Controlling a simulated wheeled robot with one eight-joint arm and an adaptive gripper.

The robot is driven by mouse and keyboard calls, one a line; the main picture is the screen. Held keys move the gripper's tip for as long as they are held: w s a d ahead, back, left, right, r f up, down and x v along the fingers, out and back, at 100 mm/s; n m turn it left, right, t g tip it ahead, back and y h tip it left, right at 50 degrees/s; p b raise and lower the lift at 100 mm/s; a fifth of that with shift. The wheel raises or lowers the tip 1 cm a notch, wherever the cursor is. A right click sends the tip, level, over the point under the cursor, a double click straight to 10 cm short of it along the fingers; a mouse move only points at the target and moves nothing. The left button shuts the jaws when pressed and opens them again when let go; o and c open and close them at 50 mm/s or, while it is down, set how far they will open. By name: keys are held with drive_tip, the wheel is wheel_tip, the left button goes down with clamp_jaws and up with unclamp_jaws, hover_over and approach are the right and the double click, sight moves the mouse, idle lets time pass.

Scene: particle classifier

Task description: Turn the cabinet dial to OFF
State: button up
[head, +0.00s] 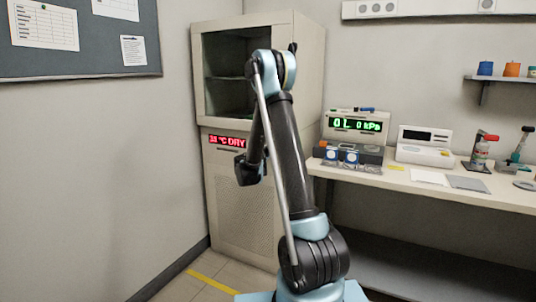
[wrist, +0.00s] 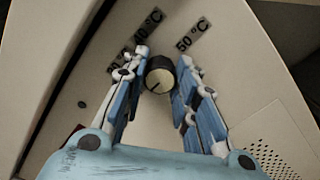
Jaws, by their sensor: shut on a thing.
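The cabinet (head: 311,85) is a tall beige unit with a dark window and a red display (head: 227,141) ending in "°C DRY". In the wrist view its dial (wrist: 160,74) is a black knob with a cream face and a dark pointer mark towards the lower left. A "50 °C" label (wrist: 193,34) is up and right of the dial. Other labels at upper left are partly covered by a finger; I cannot read OFF. My gripper (wrist: 164,62) is shut on the dial, one blue-and-white finger each side. In the head view my arm hides the dial.
A wall with a noticeboard (head: 80,40) is on the left. Some floor shows in front of the cabinet.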

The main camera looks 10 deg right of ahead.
drive_tip(key=shift+d, duration=0.1)
idle(0.3)
drive_tip(key=o, duration=1.1)
drive_tip(key=shift+f, duration=0.1)
drive_tip(key=v, duration=1.2)
